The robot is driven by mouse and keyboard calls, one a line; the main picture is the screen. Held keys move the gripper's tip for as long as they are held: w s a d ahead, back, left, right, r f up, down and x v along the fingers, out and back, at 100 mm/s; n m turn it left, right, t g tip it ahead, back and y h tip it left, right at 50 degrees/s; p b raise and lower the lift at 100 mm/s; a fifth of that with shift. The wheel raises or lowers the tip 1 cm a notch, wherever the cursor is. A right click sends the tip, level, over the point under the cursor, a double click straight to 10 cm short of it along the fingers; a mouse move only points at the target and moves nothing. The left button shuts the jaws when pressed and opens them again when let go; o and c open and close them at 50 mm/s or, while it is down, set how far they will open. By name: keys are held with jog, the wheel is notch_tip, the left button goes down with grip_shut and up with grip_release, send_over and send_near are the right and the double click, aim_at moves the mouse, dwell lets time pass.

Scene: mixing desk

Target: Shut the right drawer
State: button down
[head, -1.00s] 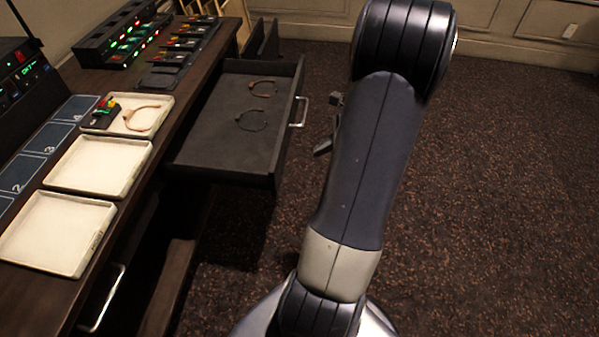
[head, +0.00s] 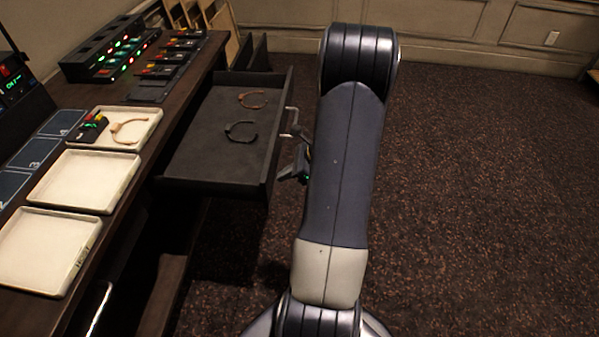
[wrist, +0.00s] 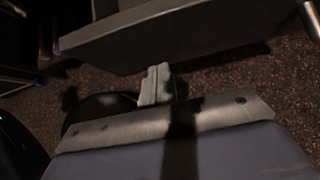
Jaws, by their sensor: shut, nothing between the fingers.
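The right drawer (head: 200,160) is dark and pulled well out from the desk, with a brown headset (head: 252,99) and a black one (head: 240,132) lying inside. Its metal handle (head: 290,118) is on the outer front panel. My gripper (head: 297,131) is beside that front panel near the handle, partly hidden by my arm. In the wrist view, the closed fingers of my gripper (wrist: 157,84) point at the dark front panel (wrist: 170,38) and are empty. Whether they touch it I cannot tell.
The desk top (head: 150,165) carries several white trays; one tray (head: 150,131) holds a light headset and a small coloured device. A mixer panel (head: 115,50) stands at the back. Upright boards (head: 225,22) stand beyond the drawer. Open carpet (head: 480,190) lies to the right.

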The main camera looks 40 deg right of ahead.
jog(key=shift+w+a, duration=0.35)
jog(key=w+a+p, duration=0.1)
jog(key=w+a, duration=0.6)
jog(key=w, duration=0.1)
jog(key=w+a, duration=0.7)
jog(key=w, duration=0.2)
jog(key=w+a+p, duration=0.1)
jog(key=w+a, duration=0.6)
jog(key=w, duration=0.1)
jog(key=shift+w+a+p, duration=0.15)
jog(key=shift+a+p, duration=0.15)
jog(key=shift+w+a+r, duration=0.1)
jog(key=shift+w+a, duration=0.1)
jog(key=shift+w, duration=0.05)
jog(key=shift+r, duration=0.1)
